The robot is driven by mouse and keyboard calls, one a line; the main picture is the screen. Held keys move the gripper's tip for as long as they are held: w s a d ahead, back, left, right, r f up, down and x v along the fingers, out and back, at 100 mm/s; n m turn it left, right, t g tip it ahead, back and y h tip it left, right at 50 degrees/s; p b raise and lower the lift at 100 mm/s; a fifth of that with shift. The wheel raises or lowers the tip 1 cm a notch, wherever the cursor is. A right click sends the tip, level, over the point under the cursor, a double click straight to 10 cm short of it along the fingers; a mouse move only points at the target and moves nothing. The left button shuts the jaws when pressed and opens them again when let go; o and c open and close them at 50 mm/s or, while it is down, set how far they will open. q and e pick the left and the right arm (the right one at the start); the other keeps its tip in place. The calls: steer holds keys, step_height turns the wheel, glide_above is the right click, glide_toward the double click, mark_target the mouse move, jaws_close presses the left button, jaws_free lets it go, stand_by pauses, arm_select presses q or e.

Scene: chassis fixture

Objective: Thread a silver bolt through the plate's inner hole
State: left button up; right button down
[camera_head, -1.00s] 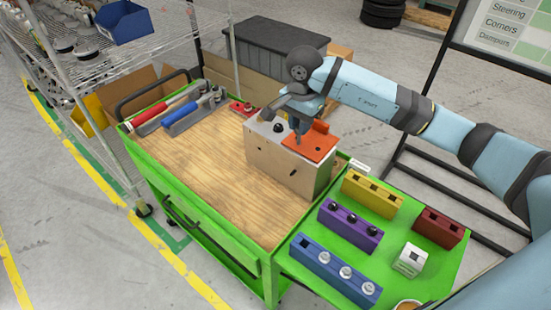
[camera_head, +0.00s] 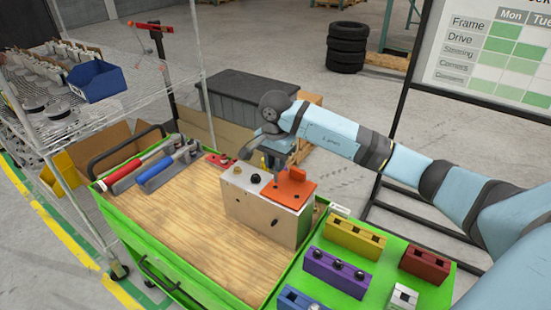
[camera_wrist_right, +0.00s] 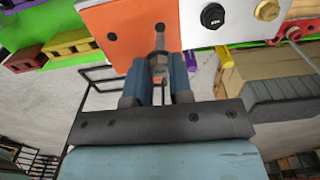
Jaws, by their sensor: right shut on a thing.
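The orange plate (camera_head: 283,190) lies on the right part of the top of a box-shaped fixture (camera_head: 256,211). In the right wrist view, the plate (camera_wrist_right: 110,20) shows dark holes. My right gripper (camera_head: 268,160) is over the back side of the fixture near the plate. It also shows in the right wrist view (camera_wrist_right: 160,85), shut on a silver bolt (camera_wrist_right: 160,38). The bolt's shank appears over the plate near its edge beside the pale fixture top; whether it touches is unclear. My left gripper is not in view.
A black bolt (camera_head: 255,179) and a brass-coloured bolt (camera_head: 237,170) stand on the fixture top. Yellow (camera_head: 354,238), purple (camera_head: 338,275), red (camera_head: 425,265) and blue (camera_head: 293,300) blocks stand on the green side shelf. The wooden cart top (camera_head: 185,220) is clear at the front left.

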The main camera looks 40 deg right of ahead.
mark_target(275, 187)
steer(key=shift+f, duration=0.5)
steer(key=shift+f, duration=0.1)
steer(key=shift+f+b, duration=0.6)
steer(key=shift+b, duration=0.15)
steer(key=shift+f, duration=0.1)
steer(key=shift+f+b, duration=0.6)
steer(key=shift+b, duration=0.05)
steer(key=shift+f+b, duration=0.6)
steer(key=shift+f, duration=0.1)
steer(key=shift+f+b, duration=0.2)
steer(key=shift+b, duration=0.1)
stand_by(0.3)
